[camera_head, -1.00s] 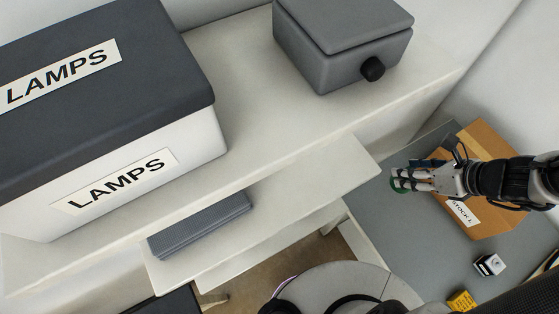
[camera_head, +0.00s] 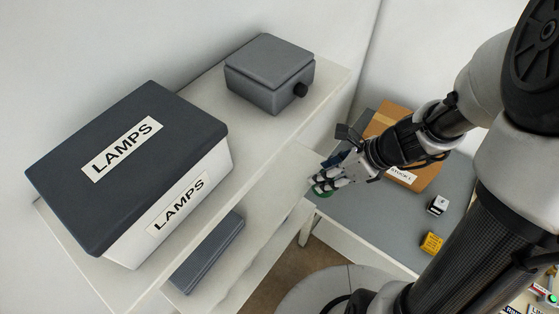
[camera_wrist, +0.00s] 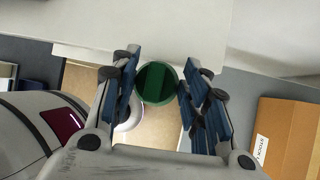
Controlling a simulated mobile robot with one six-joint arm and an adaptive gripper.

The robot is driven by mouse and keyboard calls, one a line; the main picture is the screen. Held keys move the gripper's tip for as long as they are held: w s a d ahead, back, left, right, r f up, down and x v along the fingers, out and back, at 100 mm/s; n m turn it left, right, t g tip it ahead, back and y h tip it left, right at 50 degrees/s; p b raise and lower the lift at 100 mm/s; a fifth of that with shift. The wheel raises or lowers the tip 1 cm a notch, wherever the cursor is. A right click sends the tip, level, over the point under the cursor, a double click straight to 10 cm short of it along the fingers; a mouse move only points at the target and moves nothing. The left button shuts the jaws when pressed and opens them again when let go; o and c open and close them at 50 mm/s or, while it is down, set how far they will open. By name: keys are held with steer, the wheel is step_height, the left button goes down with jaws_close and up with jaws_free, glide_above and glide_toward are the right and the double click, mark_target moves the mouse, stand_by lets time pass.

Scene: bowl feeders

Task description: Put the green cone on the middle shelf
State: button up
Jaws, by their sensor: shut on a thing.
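My gripper (camera_head: 325,184) is shut on the green cone (camera_head: 322,190), at the right end of the shelf unit in the head view. In the wrist view the green cone (camera_wrist: 157,83) shows its round dark hollow end between the blue finger pads of my gripper (camera_wrist: 158,92). The middle shelf (camera_head: 262,208) is the white board below the top one. The cone is close to its right end. I cannot tell whether the cone touches the shelf.
A dark grey ribbed block (camera_head: 208,252) lies on the left of the middle shelf, whose right part is bare. The top shelf (camera_head: 262,140) overhangs it and bears a LAMPS box (camera_head: 120,160) and a grey box (camera_head: 270,75). A cardboard box (camera_head: 425,176) stands on the grey table (camera_head: 385,225).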

steer(key=w+a, duration=0.1)
steer(key=a, duration=0.2)
steer(key=w+a, duration=0.2)
steer(key=a, duration=0.1)
steer(key=w+a+p, duration=0.1)
steer(key=a, duration=0.3)
steer(key=shift+w+a, duration=0.1)
steer(key=shift+w, duration=0.15)
steer(key=shift+w+a+f, duration=0.15)
steer(key=shift+a+f, duration=0.05)
steer(key=shift+a, duration=0.05)
steer(key=shift+f, duration=0.15)
steer(key=shift+d, duration=0.15)
steer(key=shift+f, duration=0.15)
steer(key=o, duration=1)
steer(key=shift+o, duration=0.2)
